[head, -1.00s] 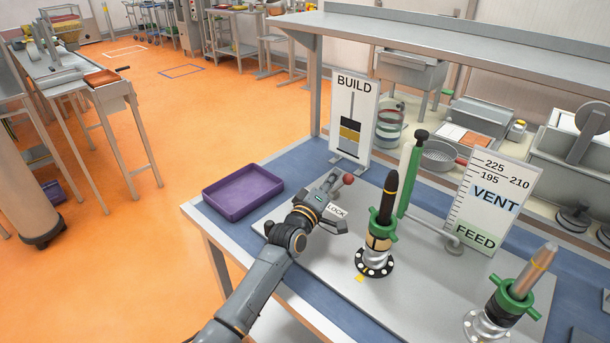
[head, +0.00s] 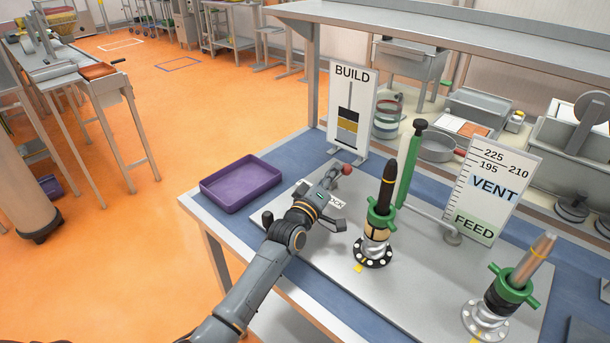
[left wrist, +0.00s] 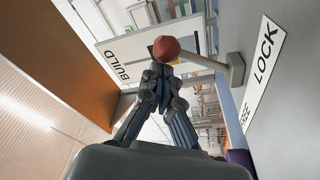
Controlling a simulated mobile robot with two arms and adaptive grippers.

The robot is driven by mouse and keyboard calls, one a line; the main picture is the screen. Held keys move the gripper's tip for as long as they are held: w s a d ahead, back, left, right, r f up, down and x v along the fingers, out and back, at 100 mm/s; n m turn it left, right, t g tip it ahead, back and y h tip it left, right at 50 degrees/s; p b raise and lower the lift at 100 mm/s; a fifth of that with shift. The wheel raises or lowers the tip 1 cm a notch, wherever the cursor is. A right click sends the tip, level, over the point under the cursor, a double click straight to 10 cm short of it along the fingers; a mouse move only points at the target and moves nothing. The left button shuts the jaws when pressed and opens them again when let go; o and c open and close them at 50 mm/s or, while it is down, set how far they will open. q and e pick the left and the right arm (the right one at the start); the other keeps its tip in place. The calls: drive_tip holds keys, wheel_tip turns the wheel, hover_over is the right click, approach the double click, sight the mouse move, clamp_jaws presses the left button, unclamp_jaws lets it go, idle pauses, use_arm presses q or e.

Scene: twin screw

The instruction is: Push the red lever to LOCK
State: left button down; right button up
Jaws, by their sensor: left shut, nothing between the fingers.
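In the left wrist view the knob (left wrist: 166,49) sits at the end of a thin rod, which runs right to a grey pivot block (left wrist: 235,70). The white LOCK label (left wrist: 264,62) lies beside the pivot, with a FREE label (left wrist: 245,117) below it. My left gripper (head: 334,176) is shut and empty, its tips close by the knob. In the left wrist view the tips (left wrist: 160,76) appear just below the knob; contact is unclear. My right gripper is out of view.
The BUILD sign (head: 352,76) stands just behind the knob. A purple tray (head: 240,184) lies to the left. Right of my left gripper stand a green-collared screw unit (head: 378,228), a green-handled post (head: 410,165), the VENT/FEED sign (head: 490,190) and a second screw unit (head: 510,292).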

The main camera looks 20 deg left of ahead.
use_arm(q)
drive_tip(key=v, duration=1.1)
drive_tip(key=shift+s+a, duration=0.1)
drive_tip(key=shift+s, duration=0.25)
